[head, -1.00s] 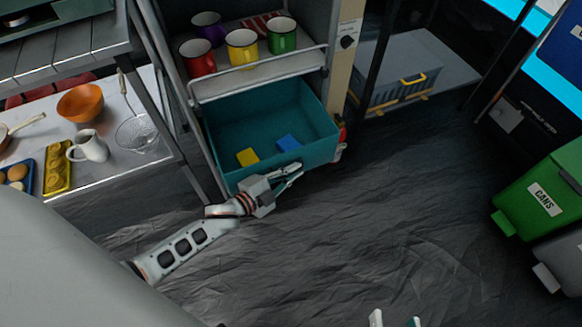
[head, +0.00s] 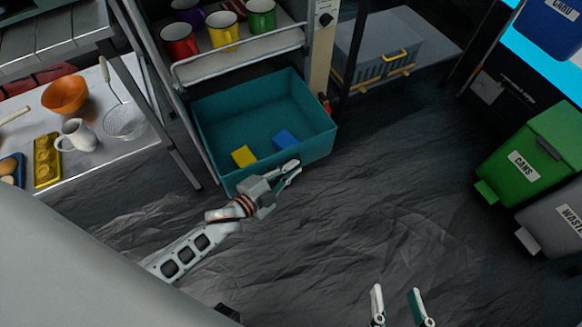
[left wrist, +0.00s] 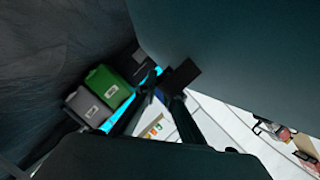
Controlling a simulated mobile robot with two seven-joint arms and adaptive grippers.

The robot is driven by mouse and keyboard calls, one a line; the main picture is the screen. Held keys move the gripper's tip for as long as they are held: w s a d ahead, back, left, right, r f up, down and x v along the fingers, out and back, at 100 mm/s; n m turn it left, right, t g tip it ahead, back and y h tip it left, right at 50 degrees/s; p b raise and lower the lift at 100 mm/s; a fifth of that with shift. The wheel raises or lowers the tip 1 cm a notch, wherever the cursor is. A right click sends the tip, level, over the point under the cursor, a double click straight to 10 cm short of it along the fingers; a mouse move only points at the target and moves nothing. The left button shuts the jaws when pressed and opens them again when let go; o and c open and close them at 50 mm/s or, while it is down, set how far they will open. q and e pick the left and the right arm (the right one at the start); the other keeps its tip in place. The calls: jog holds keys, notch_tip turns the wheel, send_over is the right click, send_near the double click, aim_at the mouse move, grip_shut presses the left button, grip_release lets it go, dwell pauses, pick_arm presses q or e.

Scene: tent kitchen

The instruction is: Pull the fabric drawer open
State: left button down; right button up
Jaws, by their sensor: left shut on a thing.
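The teal fabric drawer (head: 215,153) is pulled well out of the shelf unit below the mug shelf, with its open top showing. A yellow item (head: 244,156) and a blue item (head: 286,140) lie inside it. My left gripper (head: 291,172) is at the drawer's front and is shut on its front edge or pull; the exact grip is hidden. In the left wrist view the drawer's dark teal front (left wrist: 235,45) fills the upper right. My right gripper (head: 396,292) is open and empty over the floor at the bottom, apart from the drawer.
Several enamel mugs (head: 222,29) stand on the wire-edged shelf above the drawer. A metal table (head: 110,150) with dishes is at left. A green bin (head: 530,155) and a grey bin (head: 553,222) stand at right. The dark floor (head: 400,180) between is clear.

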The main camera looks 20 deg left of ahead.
pick_arm(q)
jog(key=c, duration=2.4)
grip_release()
jog(key=shift+s+a, duration=0.1)
jog(key=shift+c, duration=0.2)
jog(key=v, duration=1.2)
